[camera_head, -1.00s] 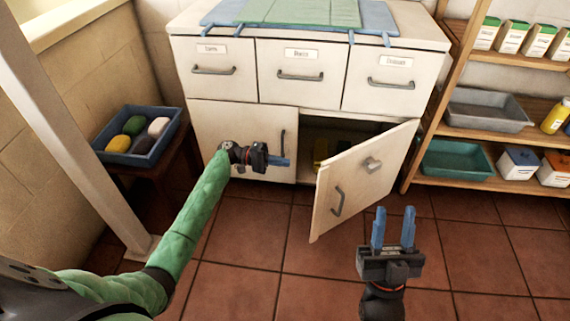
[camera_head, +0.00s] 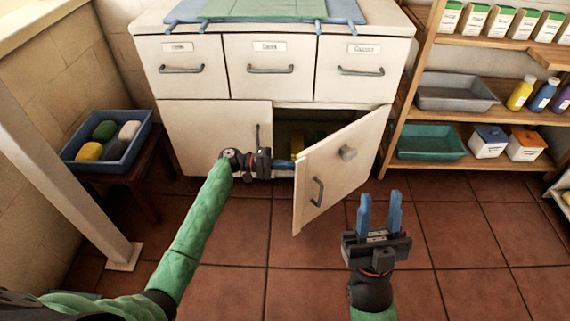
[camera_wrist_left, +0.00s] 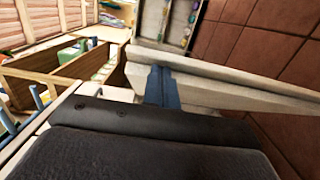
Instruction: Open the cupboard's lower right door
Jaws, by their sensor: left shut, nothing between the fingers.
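The white cupboard (camera_head: 180,110) stands against the wall with its lower right door (camera_head: 338,168) partly open, swung out to the right. The door has a dark bar handle (camera_head: 317,191) and a small grey block on its face. My left gripper (camera_head: 293,164) is shut and empty, its blue fingertips at the door's free edge, by the opening. In the left wrist view the shut fingers (camera_wrist_left: 162,88) lie against or very close to a pale panel edge; contact is unclear. My right gripper (camera_head: 380,212) is open and empty above the floor, right of the door.
A dim interior with yellow items shows behind the door. The lower left door (camera_head: 212,140) is shut. A wooden shelf (camera_head: 408,95) with trays and bottles stands right of the cupboard. A blue tray (camera_head: 70,150) sits on a stool at left. Floor tiles (camera_head: 240,250) in front are clear.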

